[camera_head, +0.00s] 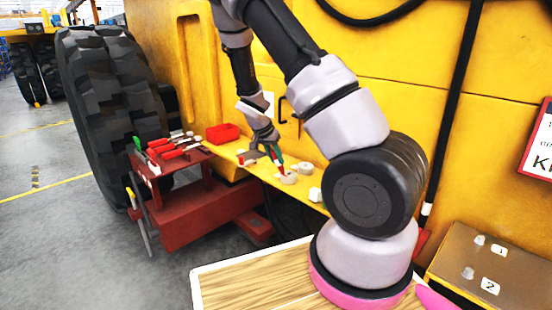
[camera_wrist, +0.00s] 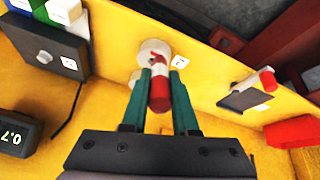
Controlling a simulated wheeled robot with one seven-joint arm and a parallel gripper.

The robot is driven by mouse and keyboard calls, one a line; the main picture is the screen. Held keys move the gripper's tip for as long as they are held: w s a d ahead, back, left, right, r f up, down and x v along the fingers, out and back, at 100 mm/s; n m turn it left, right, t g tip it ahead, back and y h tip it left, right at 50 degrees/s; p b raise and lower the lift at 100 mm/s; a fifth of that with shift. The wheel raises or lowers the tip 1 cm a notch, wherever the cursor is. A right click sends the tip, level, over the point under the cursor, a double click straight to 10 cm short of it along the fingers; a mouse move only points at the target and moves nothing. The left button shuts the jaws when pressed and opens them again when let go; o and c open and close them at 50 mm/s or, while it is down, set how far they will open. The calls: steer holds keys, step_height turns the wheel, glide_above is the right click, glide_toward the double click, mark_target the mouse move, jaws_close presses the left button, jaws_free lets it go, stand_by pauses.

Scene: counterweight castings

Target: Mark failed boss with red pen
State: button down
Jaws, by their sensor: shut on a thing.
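My gripper (camera_head: 277,161) is over the yellow ledge, pointing down. In the wrist view its two green fingers (camera_wrist: 158,98) are shut on a red-and-white pen (camera_wrist: 160,88). The pen's far end is over a pale round boss (camera_wrist: 153,47), and a small red shape shows there. I cannot tell whether that is the tip or a mark, or whether the pen touches. A white number tag (camera_wrist: 180,62) sits beside this boss. In the head view a pale boss (camera_head: 288,179) is just below the gripper, with another boss (camera_head: 305,168) to its right.
A red tray (camera_head: 222,133) and a small grey plate (camera_wrist: 245,96) with a red-and-white piece lie on the ledge. A white block (camera_head: 315,194) stands right of the bosses. Several red-handled tools lie on the red step (camera_head: 200,158). A large tyre (camera_head: 110,105) stands left.

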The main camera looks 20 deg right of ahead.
steer(key=shift+r, duration=3)
